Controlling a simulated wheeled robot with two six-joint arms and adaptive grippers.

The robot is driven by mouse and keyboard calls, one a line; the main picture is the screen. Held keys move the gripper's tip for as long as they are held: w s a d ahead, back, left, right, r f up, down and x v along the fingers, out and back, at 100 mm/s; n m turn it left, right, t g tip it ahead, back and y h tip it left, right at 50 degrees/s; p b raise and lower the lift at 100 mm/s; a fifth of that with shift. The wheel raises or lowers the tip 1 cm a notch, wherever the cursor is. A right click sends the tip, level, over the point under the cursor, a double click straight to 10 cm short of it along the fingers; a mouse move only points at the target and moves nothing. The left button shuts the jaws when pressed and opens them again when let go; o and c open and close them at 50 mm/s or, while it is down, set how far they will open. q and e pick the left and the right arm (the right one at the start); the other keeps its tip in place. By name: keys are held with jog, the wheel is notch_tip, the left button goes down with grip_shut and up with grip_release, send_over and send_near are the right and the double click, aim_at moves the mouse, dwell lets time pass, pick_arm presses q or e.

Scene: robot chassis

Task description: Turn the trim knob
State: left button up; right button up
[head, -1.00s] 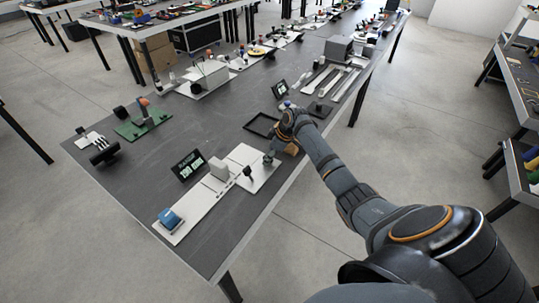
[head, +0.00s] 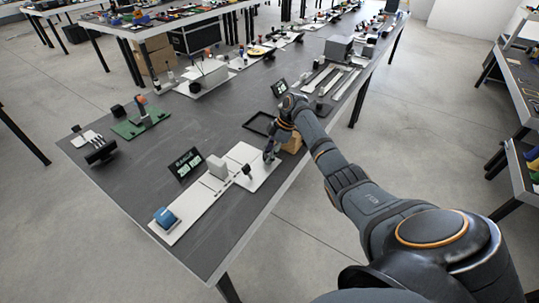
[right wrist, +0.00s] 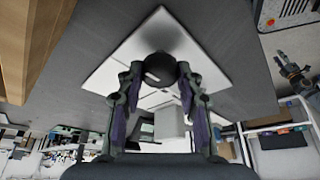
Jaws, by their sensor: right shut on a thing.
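A white panel (head: 259,178) lies near the right edge of the dark table, and it also shows in the right wrist view (right wrist: 194,52). The trim knob (right wrist: 160,68), dark and round with a pale mark on its face, sits on this panel. My right gripper (head: 270,156) is down at the panel. In the right wrist view its fingertips (right wrist: 159,74) are shut on the knob, one on each side. My left gripper is not in view.
A wooden block (head: 293,144) is close to my right arm. A black frame (head: 259,123) lies farther back.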

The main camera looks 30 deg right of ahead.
dwell(0.3)
jog(key=o, duration=1.2)
jog(key=shift+c, duration=0.2)
jog(key=shift+d+r, duration=0.1)
jog(key=shift+r, duration=0.1)
jog(key=v, duration=1.1)
jog(key=shift+r, duration=0.3)
jog(key=shift+f, duration=0.1)
